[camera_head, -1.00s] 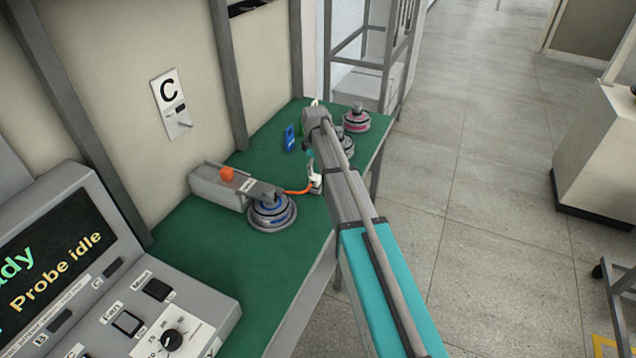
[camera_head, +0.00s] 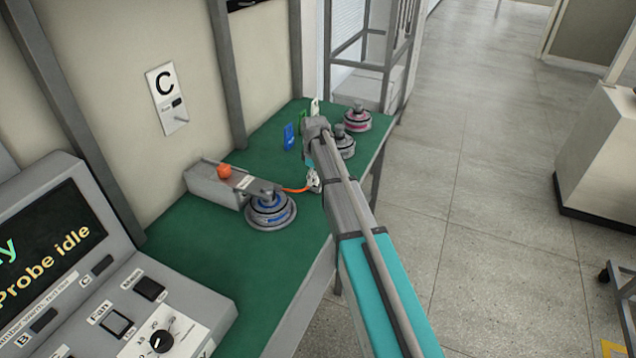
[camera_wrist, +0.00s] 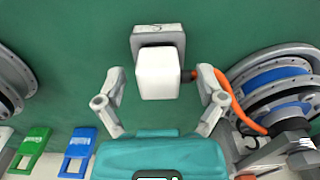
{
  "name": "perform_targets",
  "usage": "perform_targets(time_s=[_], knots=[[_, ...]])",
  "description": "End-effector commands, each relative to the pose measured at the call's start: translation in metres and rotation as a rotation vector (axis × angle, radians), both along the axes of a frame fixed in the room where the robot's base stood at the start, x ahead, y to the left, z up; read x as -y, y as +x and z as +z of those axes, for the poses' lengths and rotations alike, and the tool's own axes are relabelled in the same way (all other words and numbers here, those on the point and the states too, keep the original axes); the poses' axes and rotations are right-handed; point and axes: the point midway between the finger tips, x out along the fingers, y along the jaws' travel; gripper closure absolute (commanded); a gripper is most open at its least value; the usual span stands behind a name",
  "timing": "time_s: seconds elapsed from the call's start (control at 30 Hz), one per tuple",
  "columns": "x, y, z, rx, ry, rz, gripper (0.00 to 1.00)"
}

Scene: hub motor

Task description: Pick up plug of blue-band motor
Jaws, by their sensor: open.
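The blue-band motor (camera_head: 270,210) sits on the green bench, with its blue band also showing at the right of the wrist view (camera_wrist: 270,88). An orange cable (camera_head: 297,189) runs from it to a white plug (camera_head: 314,181). In the wrist view the white plug (camera_wrist: 159,74) stands in or on a grey square base (camera_wrist: 160,32); I cannot tell which. My gripper (camera_wrist: 160,88) is open, with one finger on each side of the plug and visible gaps to both. In the head view my arm partly hides the gripper.
A grey fixture with an orange knob (camera_head: 224,171) stands beside the blue-band motor. A pink-band motor (camera_head: 357,119) and a grey-looking motor (camera_head: 344,146) stand farther back. Blue (camera_wrist: 78,150) and green (camera_wrist: 32,145) tags lie nearby. The control console (camera_head: 110,290) fills the left front.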

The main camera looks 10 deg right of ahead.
Motion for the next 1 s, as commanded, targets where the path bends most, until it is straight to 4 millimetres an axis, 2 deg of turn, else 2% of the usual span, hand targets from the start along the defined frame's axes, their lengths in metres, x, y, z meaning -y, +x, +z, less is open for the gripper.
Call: perform_targets(time_s=[0.47,0.57,0.93,0.97,1.0], knots=[[0.0002,0.0,0.0004,0.0,0.0,0.0,0.11],[0.0003,0.0,0.0004,0.0,0.0,0.0,0.26],[0.0001,-0.0003,0.0003,-0.001,0.001,0.0,0.95],[0.0001,-0.0003,0.0003,-0.001,0.001,0.0,1.0],[0.0001,-0.0004,0.0003,-0.001,0.001,0.0,1.0]])
